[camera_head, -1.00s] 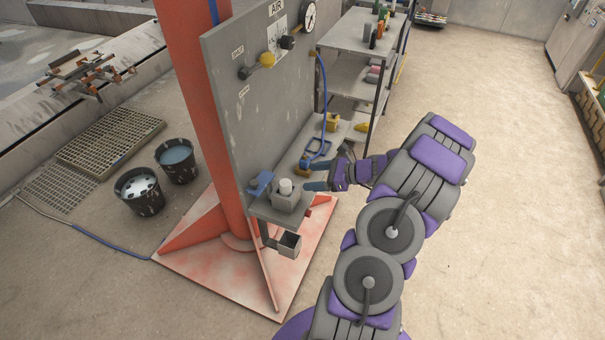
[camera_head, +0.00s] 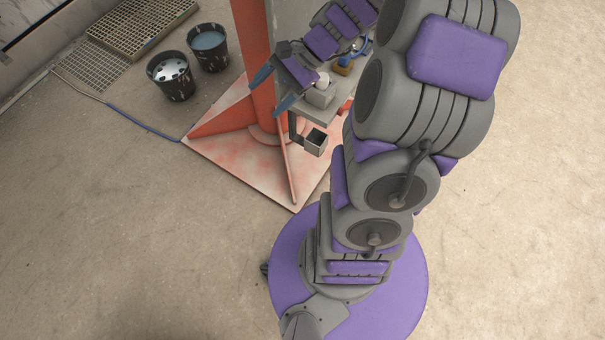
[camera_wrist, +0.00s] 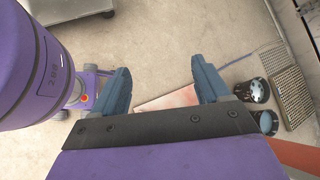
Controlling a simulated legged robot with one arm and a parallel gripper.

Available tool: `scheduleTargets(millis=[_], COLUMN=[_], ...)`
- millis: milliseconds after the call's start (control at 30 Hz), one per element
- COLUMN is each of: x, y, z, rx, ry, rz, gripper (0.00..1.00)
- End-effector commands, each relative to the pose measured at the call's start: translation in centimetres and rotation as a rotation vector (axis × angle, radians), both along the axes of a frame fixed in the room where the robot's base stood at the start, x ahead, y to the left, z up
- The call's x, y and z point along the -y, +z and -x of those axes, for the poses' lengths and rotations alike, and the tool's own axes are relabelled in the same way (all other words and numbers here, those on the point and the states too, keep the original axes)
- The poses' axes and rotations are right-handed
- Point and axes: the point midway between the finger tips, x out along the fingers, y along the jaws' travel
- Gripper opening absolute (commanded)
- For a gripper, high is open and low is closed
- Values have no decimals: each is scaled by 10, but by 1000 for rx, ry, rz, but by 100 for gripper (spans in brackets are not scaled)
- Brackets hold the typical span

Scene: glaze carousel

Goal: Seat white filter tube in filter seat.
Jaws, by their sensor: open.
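In the head view a short white cylinder (camera_head: 322,79), apparently the filter tube, stands upright at the top of a grey block (camera_head: 320,97) on the stand's shelf. I cannot tell whether this block is the filter seat, or how deep the cylinder sits. My gripper (camera_head: 274,89) is open, its two blue fingers to the left of the block, apart from the cylinder and pointing down-left. In the wrist view my gripper (camera_wrist: 160,72) shows nothing between its fingers but floor and part of the stand's base. The cylinder is not visible there.
The stand's red base plate (camera_head: 240,150) spreads below the shelf. A small open grey box (camera_head: 315,142) hangs under the shelf edge. Two dark buckets (camera_head: 172,77) (camera_head: 208,47) and a floor grating (camera_head: 140,22) lie left. My arm hides much of the panel and shelf.

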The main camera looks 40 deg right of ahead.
Motion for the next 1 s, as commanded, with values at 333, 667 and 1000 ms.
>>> scheduleTargets(millis=[333, 667, 1000], x=[-84, -91, -72], y=[31, 45, 48], z=[100, 191, 227], rx=[103, 206, 251], ry=[592, 1069, 1269], rz=[308, 587, 712], gripper=[76, 76, 76])
